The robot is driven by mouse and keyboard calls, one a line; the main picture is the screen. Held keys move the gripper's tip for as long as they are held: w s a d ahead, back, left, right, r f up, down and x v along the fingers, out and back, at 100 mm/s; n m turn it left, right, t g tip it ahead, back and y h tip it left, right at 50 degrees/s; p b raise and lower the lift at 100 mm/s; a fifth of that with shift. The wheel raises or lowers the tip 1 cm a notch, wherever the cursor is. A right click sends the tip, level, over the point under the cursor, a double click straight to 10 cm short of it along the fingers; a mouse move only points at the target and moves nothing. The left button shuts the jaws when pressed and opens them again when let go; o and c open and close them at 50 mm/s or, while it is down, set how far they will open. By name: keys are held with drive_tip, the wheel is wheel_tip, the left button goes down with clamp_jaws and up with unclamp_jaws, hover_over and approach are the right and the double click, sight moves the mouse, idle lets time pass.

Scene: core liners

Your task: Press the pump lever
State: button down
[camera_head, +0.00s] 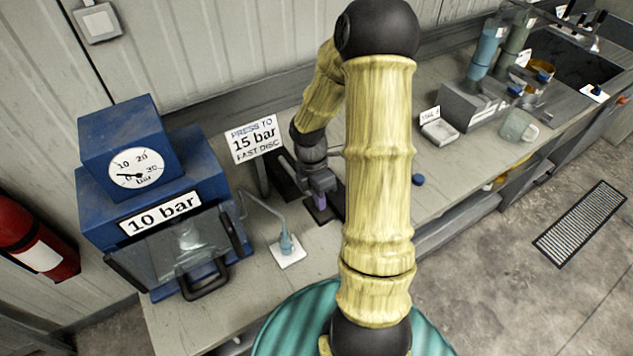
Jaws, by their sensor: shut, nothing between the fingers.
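My gripper (320,190) is shut and empty, low over the bench behind my yellow arm. Just below it is a small purple piece (320,202) on a dark base; I cannot tell if they touch, or whether this is the pump lever. A dark stand (284,176) beside it carries a sign (254,139) reading "PRESS TO 15 bar FAST DISC". The blue press (110,215) at the left has a round gauge (137,168) and a "10 bar" label (159,213). My arm hides part of the bench around the gripper.
A pale blue piece with a thin curved tube (286,244) stands on a white pad in front of the sign. A red extinguisher (30,235) is at the far left.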

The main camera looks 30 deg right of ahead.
drive_tip(key=shift+s+f, duration=0.55)
drive_tip(key=shift+f, duration=0.1)
drive_tip(key=p+v, duration=0.1)
drive_tip(key=v, duration=0.1)
drive_tip(key=p+v, duration=0.3)
drive_tip(key=p, duration=0.1)
drive_tip(key=shift+s+r, duration=0.2)
drive_tip(key=shift+r, duration=0.25)
drive_tip(key=s+b+v, duration=0.1)
drive_tip(key=s+v, duration=0.1)
drive_tip(key=v, duration=0.7)
drive_tip(key=shift+w+r, duration=0.15)
drive_tip(key=shift+r, duration=0.25)
drive_tip(key=shift+w+d, duration=0.1)
drive_tip(key=shift+w, duration=0.05)
drive_tip(key=shift+d, duration=0.1)
drive_tip(key=shift+s, duration=0.25)
